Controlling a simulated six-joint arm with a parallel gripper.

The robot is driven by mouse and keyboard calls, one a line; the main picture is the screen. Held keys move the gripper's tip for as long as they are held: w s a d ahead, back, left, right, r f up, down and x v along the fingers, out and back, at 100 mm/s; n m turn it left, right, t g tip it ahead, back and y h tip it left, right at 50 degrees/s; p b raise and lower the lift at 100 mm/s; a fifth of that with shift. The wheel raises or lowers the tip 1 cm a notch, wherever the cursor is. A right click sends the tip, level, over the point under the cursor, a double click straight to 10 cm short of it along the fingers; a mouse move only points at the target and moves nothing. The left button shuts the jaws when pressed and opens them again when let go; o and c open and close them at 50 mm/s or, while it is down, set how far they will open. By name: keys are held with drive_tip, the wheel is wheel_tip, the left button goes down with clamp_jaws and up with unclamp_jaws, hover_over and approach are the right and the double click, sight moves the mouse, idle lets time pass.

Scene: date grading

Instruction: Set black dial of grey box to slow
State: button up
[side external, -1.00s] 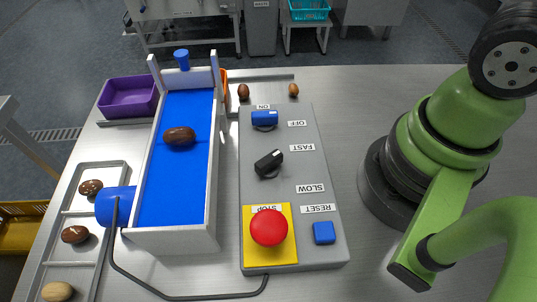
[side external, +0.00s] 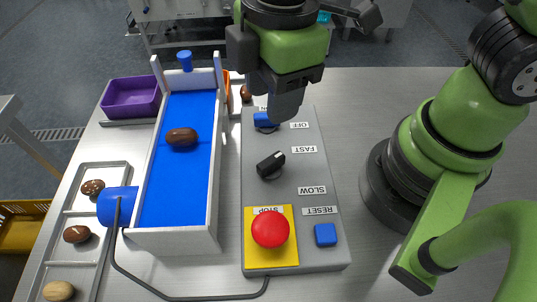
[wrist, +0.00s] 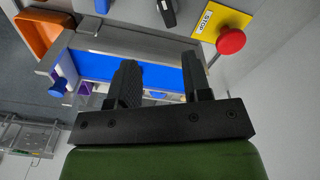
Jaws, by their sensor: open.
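The grey box (side external: 310,225) lies on the table in the side view. Its black dial (side external: 270,165) sits mid-box, with its white-marked end turned toward the FAST label (side external: 304,149). The SLOW label (side external: 312,190) is nearer the camera. My gripper (side external: 286,108) hangs above the far end of the box, near the blue ON/OFF switch (side external: 264,122), which it partly covers. The gripper is apart from the dial. In the wrist view my gripper (wrist: 160,82) has its two fingers spread and nothing between them; the dial (wrist: 167,12) shows at the top edge, partly cut off.
A red stop button (side external: 270,229) on a yellow plate and a blue reset button (side external: 325,235) are on the near end. A blue conveyor (side external: 175,190) carrying a brown date (side external: 182,137) runs left of the box. A purple bin (side external: 132,98) stands at far left.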

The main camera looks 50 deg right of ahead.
sight(268, 162)
drive_tip(key=f, duration=0.1)
drive_tip(key=a+f+n, duration=0.1)
drive_tip(key=f+n, duration=0.1)
drive_tip(key=shift+s+a, duration=0.15)
drive_tip(key=shift+s, duration=0.15)
wheel_tip(268, 162, down, 9)
drive_tip(key=shift+f, duration=0.1)
drive_tip(key=shift+c, duration=0.3)
clamp_jaws()
